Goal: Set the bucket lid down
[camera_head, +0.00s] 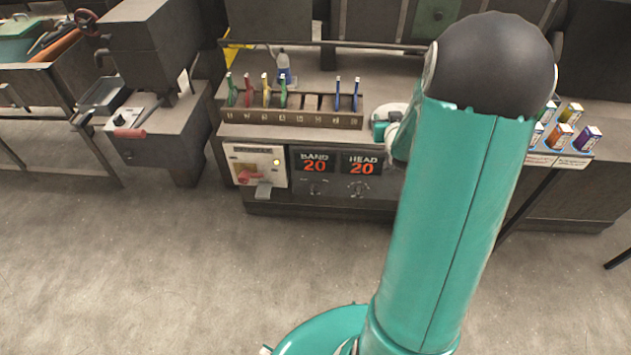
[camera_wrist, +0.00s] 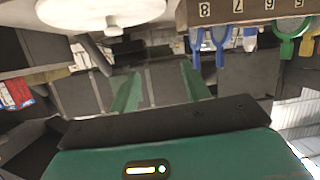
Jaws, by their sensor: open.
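In the wrist view, which looks upside down, a white round disc with a small knob (camera_wrist: 85,12) lies at the top left. It looks like the bucket lid, lying flat with its knob side up on a surface. My gripper (camera_wrist: 160,72) shows two green fingers spread apart with nothing between them. The disc is beyond the fingertips, up and to the left in the picture, and apart from them. I see no clear bucket in either view.
A numbered rack (camera_head: 290,118) holds coloured-handled tools on the bench; its blue ones (camera_wrist: 208,45) are near my gripper in the wrist view. A panel (camera_head: 337,162) shows BAND 20 and HEAD 20. Small coloured boxes (camera_head: 560,132) stand at right. The floor (camera_head: 160,260) in front is clear.

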